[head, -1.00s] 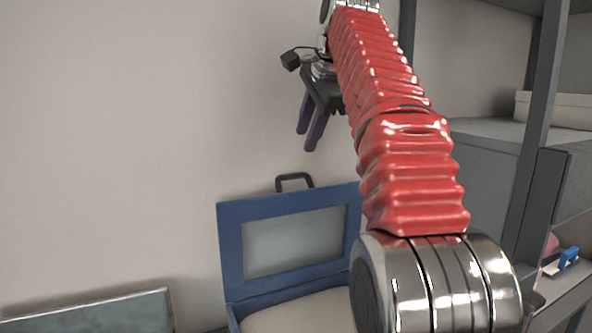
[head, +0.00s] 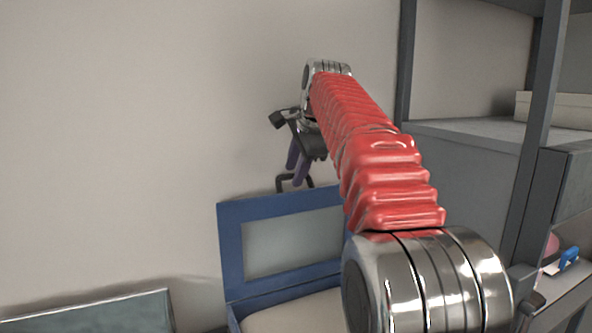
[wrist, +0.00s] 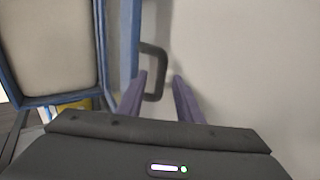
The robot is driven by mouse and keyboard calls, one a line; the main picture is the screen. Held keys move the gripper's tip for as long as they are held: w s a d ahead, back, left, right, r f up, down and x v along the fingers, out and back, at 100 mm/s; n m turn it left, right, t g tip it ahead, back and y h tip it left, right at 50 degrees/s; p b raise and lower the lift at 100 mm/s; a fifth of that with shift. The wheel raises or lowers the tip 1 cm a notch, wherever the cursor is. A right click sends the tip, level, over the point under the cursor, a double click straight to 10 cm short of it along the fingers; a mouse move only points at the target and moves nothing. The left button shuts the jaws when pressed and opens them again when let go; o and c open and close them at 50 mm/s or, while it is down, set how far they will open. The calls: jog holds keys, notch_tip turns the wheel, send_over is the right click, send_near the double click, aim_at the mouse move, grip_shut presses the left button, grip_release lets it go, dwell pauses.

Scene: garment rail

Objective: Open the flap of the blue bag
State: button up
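The blue bag (head: 262,312) stands low in the head view. Its blue flap (head: 231,248) with a grey panel is raised upright, showing a pale interior. A dark handle (head: 283,184) sits on the flap's top edge. In the wrist view, the handle (wrist: 161,68) lies just ahead of and partly between my fingers, and the flap's edge (wrist: 129,40) is left of it. My gripper (head: 298,174) points down at the handle, with its purple fingers apart. The wrist view shows my gripper (wrist: 160,85) open; whether a finger touches the handle I cannot tell.
A grey shelf unit (head: 470,170) stands at the right with a pale box (head: 555,110) on it. A grey-topped panel or box (head: 90,312) is at lower left. The wall behind the flap is plain, with free space to the left.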

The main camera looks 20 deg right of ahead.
jog(key=shift+c, duration=0.6)
grip_shut()
